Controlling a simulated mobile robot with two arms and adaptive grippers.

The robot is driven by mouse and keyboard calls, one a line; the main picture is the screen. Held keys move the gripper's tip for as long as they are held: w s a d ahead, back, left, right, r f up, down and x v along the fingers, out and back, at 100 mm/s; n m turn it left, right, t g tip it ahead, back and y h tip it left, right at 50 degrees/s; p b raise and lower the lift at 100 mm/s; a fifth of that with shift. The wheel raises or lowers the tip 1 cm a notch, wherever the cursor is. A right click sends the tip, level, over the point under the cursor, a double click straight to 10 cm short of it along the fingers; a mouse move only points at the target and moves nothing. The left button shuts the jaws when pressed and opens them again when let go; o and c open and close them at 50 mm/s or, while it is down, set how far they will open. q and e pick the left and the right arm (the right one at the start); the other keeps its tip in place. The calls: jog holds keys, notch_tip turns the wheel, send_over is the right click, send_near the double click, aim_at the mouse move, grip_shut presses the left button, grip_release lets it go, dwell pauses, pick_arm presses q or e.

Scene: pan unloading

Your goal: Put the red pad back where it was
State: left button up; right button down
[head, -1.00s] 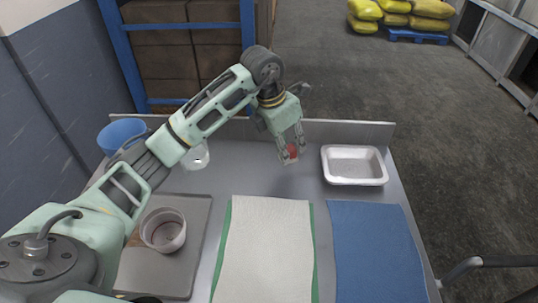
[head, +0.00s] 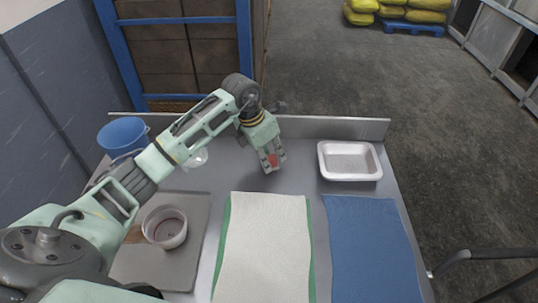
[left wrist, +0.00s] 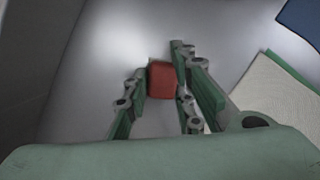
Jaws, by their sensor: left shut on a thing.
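The red pad (head: 272,160) is a small red block between the fingertips of my left gripper (head: 272,163). In the left wrist view the pad (left wrist: 161,80) sits between the two fingers of the gripper (left wrist: 163,82), which is shut on it. In the head view the gripper points down over the metal table (head: 300,175), behind the white cloth and left of the white tray. I cannot tell whether the pad touches the table. My right gripper is not in view.
A white tray (head: 322,163) stands at the back right. A white cloth (head: 265,245) over a green one and a blue cloth (head: 370,250) lie in front. A pot (head: 165,227) stands on a grey board (head: 190,262). A blue bucket (head: 123,137) is at the back left.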

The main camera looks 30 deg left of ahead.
pick_arm(q)
jog(key=o, duration=1)
jog(key=shift+r, duration=0.1)
jog(key=b+v, duration=0.2)
jog(key=v, duration=1)
